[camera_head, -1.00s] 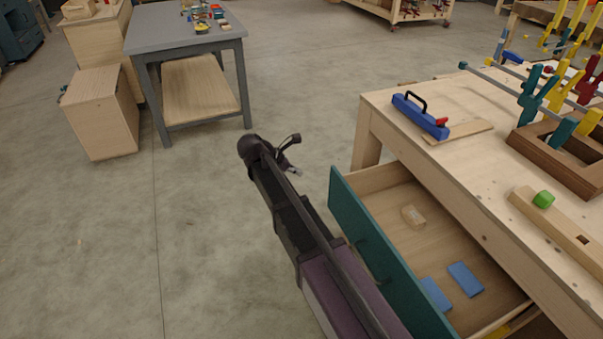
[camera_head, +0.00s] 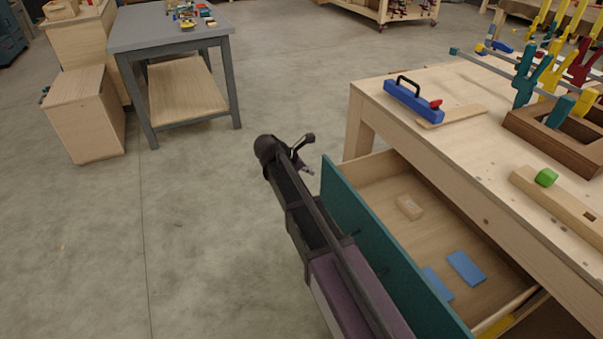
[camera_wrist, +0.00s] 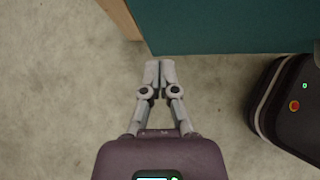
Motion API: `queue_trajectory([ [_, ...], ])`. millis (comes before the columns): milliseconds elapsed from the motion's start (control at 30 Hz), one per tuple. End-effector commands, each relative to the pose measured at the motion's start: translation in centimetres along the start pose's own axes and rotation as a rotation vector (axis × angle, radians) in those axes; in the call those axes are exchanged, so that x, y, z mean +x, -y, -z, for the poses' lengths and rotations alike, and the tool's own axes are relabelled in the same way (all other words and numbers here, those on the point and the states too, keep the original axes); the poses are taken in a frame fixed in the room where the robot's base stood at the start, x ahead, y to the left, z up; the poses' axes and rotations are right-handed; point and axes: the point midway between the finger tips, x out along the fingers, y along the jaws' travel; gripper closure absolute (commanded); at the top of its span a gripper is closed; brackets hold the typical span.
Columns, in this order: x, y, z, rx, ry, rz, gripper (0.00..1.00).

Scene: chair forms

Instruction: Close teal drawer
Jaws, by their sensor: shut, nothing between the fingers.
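The teal drawer (camera_head: 372,246) is pulled well out from under the wooden workbench. It holds a small wooden block (camera_head: 409,207) and blue pieces (camera_head: 466,268). My gripper (camera_head: 309,170) is left of the drawer front's far end in the head view, partly hidden by my arm. In the wrist view my gripper (camera_wrist: 160,64) is shut and empty, its fingertips pointing at the lower edge of the teal front (camera_wrist: 225,25). Whether they touch it I cannot tell.
The workbench (camera_head: 480,145) carries a blue tool (camera_head: 412,100), clamps and a wooden frame. A grey table (camera_head: 170,28) and a wooden cabinet (camera_head: 84,115) stand at the back left. The concrete floor left of my arm is clear.

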Motion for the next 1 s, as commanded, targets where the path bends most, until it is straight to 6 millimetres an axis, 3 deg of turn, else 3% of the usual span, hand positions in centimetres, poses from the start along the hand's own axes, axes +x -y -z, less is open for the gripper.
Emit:
queue_trajectory([
  [300,1.8,0.0,-2.0,0.0,0.0,0.0,1.0],
  [1000,2.0,-0.1,-2.2,-0.005,0.0,-0.004,1.0],
])
